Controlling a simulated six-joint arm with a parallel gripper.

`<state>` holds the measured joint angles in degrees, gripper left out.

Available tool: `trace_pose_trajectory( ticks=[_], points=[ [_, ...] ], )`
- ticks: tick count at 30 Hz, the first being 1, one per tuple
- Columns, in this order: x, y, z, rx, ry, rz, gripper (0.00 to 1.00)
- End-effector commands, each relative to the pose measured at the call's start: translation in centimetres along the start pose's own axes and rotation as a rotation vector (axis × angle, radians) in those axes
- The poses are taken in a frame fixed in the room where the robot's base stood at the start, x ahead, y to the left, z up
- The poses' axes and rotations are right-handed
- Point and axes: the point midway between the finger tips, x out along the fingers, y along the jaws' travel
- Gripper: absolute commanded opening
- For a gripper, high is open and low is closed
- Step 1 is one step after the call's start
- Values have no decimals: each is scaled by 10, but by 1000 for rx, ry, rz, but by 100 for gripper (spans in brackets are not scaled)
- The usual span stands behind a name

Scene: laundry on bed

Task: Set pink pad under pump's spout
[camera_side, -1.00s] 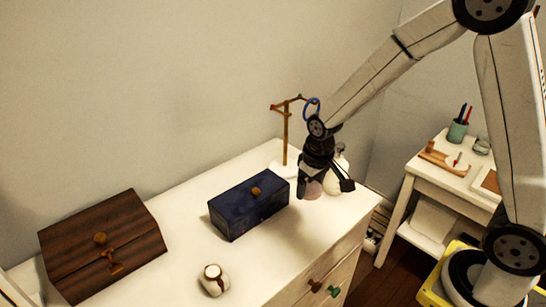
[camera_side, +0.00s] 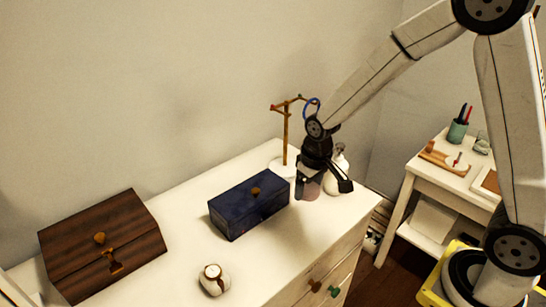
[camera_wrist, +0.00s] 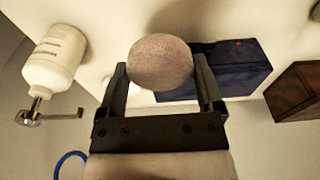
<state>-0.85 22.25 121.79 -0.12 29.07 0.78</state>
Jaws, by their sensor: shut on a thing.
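The pink pad (camera_wrist: 160,62) is a rounded, dull pinkish piece between my fingers in the wrist view. In the side view the pad (camera_side: 311,189) shows below my gripper (camera_side: 322,187), which is shut on it over the right part of the white dresser top. I cannot tell whether the pad touches the top. The pump (camera_side: 338,178) is a white bottle just right of and behind my gripper, partly hidden by it. In the wrist view the pump (camera_wrist: 56,57) is at the left, apart from the pad, with its metal spout (camera_wrist: 62,115) pointing right.
A dark blue box (camera_side: 248,205) stands close left of my gripper. A thin brown stand (camera_side: 285,135) rises behind it. The dresser's front edge is close.

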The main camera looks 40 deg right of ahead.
Motion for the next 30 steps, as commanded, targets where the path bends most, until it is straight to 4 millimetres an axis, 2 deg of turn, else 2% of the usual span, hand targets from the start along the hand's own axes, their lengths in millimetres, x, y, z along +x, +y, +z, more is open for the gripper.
trace_pose_trajectory(
  ticks=[5, 14, 24, 30],
  points=[
    [-1, -21, -2, -15, -1, -3, 30],
    [-6, -90, 0, -53, -4, -8, 30],
    [-14, -174, 18, -92, -3, -13, 30],
    [-18, -204, 30, -104, -1, -15, 30]
  ],
)
